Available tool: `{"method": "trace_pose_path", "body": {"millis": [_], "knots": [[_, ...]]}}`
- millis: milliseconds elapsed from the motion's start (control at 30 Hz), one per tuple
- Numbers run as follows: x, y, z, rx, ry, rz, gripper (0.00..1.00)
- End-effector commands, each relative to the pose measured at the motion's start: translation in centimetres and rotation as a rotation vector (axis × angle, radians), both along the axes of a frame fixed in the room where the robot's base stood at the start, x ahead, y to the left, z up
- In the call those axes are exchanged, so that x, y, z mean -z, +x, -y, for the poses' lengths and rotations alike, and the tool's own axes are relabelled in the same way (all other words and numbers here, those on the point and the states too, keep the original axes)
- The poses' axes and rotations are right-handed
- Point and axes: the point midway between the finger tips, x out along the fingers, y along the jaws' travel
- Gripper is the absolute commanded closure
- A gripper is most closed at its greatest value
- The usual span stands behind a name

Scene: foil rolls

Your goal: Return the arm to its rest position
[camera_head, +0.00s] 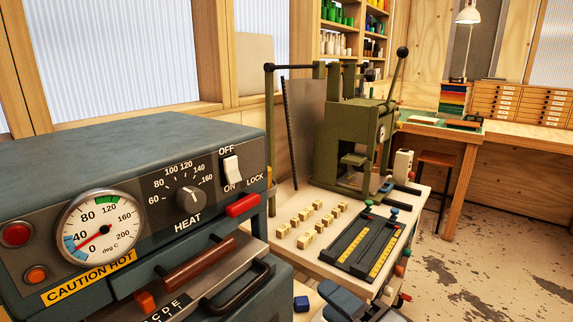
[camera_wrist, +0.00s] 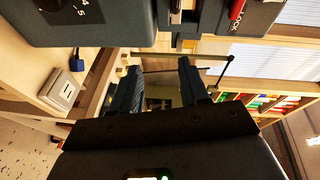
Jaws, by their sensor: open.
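My gripper (camera_wrist: 160,75) shows in the wrist view with its two dark fingers apart and nothing between them. In the head view, a blue-grey part of my arm shows at the bottom edge, right of the heating machine and in front of the bench; the fingers cannot be made out there. The heating machine (camera_head: 140,140) has a dial, a HEAT knob and a white ON/OFF switch (camera_head: 232,168). In the wrist view, grey machine bodies lie beyond the fingers along the top, close to the fingertips.
A pale bench (camera_head: 285,215) holds several small wooden blocks (camera_head: 306,222), a black tray with yellow strips (camera_head: 368,243) and a green press (camera_head: 352,140). A dark red handle and a black handle (camera_head: 237,289) stick out from the heating machine's front. Open floor (camera_head: 480,270) lies to the right.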

Motion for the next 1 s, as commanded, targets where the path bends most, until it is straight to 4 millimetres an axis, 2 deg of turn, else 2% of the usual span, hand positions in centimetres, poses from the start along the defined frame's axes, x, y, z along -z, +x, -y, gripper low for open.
{"method": "trace_pose_path", "body": {"millis": [33, 200, 300, 500, 733, 900, 1000], "knots": [[1.8, -1.5, 1.0, 0.039, -0.042, -0.002, 0.55], [6.1, -6.4, 4.5, 0.162, -0.215, 0.026, 0.55], [8.0, -9.7, 6.4, 0.218, -0.329, 0.042, 0.55], [10.0, -16.6, 9.7, 0.297, -0.575, 0.078, 0.55], [9.9, -24.7, 12.4, 0.328, -0.873, 0.131, 0.55], [8.4, -30.3, 13.6, 0.306, -1.093, 0.183, 0.55], [7.1, -32.8, 13.9, 0.284, -1.2, 0.216, 0.55]]}}
